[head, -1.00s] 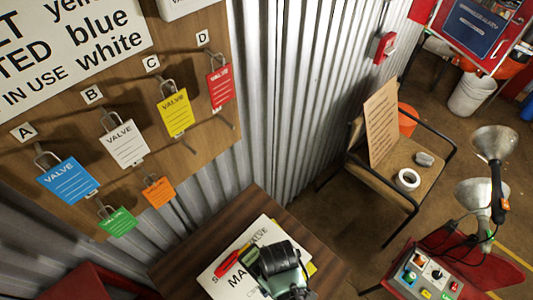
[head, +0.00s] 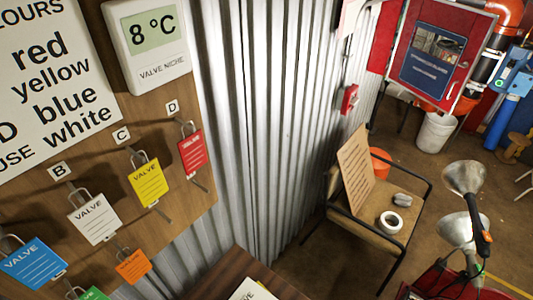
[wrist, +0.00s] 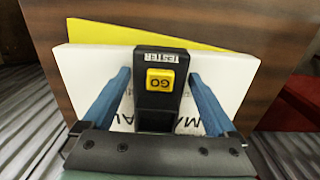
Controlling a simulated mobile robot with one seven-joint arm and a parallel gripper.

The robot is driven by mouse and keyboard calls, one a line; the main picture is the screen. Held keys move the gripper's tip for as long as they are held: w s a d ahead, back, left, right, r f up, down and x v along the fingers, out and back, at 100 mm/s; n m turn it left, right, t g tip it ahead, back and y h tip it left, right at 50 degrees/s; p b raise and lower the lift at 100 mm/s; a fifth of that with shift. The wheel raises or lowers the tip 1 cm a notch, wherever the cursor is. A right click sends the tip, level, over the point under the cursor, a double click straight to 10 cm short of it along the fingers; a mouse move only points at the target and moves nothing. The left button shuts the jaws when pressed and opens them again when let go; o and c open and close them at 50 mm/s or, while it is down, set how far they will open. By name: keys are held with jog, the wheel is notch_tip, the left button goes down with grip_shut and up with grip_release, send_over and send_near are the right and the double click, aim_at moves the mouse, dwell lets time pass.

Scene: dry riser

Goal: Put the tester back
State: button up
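The tester (wrist: 161,112) is a black box with a yellow GO button and a small label. It shows in the wrist view, between the two blue fingers of my gripper (wrist: 161,78). I cannot tell whether the tester still touches the manual. My gripper and the tester are outside the head view, which shows only a corner of the manual (head: 252,290).
A board with coloured valve tags hangs at left, below a thermometer display (head: 155,40). A chair (head: 375,225) holds a cardboard sheet, a tape roll (head: 390,222) and a grey object.

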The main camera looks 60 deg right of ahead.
jog(key=shift+o, duration=0.2)
notch_tip(320, 180, up, 12)
jog(key=p, duration=0.1)
dwell(0.5)
dwell(0.5)
